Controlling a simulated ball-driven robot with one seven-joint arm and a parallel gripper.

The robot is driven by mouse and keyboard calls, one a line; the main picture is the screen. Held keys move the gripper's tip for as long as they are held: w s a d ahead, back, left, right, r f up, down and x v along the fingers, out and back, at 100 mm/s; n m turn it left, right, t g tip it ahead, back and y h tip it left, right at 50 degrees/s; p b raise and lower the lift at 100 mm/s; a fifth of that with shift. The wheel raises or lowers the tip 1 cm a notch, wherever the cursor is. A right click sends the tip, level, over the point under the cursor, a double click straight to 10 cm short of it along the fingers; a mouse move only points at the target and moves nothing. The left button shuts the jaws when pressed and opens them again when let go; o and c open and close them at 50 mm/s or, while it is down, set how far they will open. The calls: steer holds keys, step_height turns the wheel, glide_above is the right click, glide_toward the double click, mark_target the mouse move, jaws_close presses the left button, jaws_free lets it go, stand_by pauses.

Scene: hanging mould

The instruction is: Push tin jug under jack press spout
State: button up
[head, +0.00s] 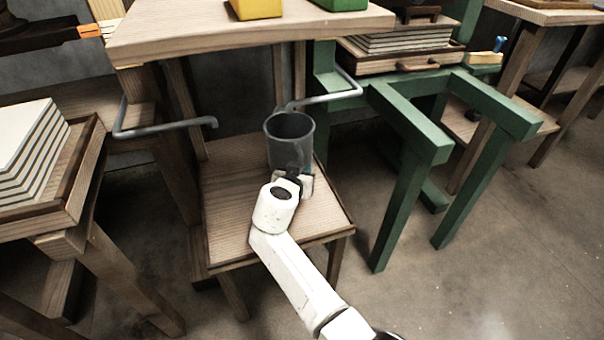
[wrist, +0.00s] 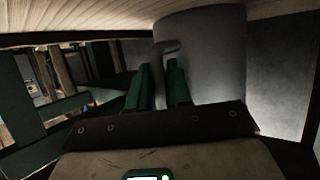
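The tin jug (head: 288,137) is a grey, open-topped cylinder standing upright on a low wooden stand (head: 226,200). In the wrist view the jug (wrist: 215,55) appears inverted, with its curved handle by my fingers. My gripper (head: 303,181) is low at the jug's near side; its fingertips also show in the wrist view (wrist: 160,72). A narrow gap shows between the dark green fingers, but I cannot tell whether they grip the handle. The green press (head: 330,75) has a grey pipe spout (head: 335,97), whose end is just behind the jug's rim. Exact alignment is unclear.
Another grey pipe (head: 165,129) reaches in from the left. A wooden tabletop (head: 190,30) overhangs the stand's back. Green legs (head: 405,190) stand on the right, and a stack of sheets (head: 28,148) on the left. Stand surface is bare left of the jug.

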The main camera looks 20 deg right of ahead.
steer(key=o, duration=0.5)
steer(key=shift+s+a, duration=0.1)
steer(key=p+v, duration=0.4)
steer(key=v, duration=0.6)
steer(key=shift+s+a, duration=0.15)
steer(key=shift+s, duration=0.05)
steer(key=shift+r, duration=0.1)
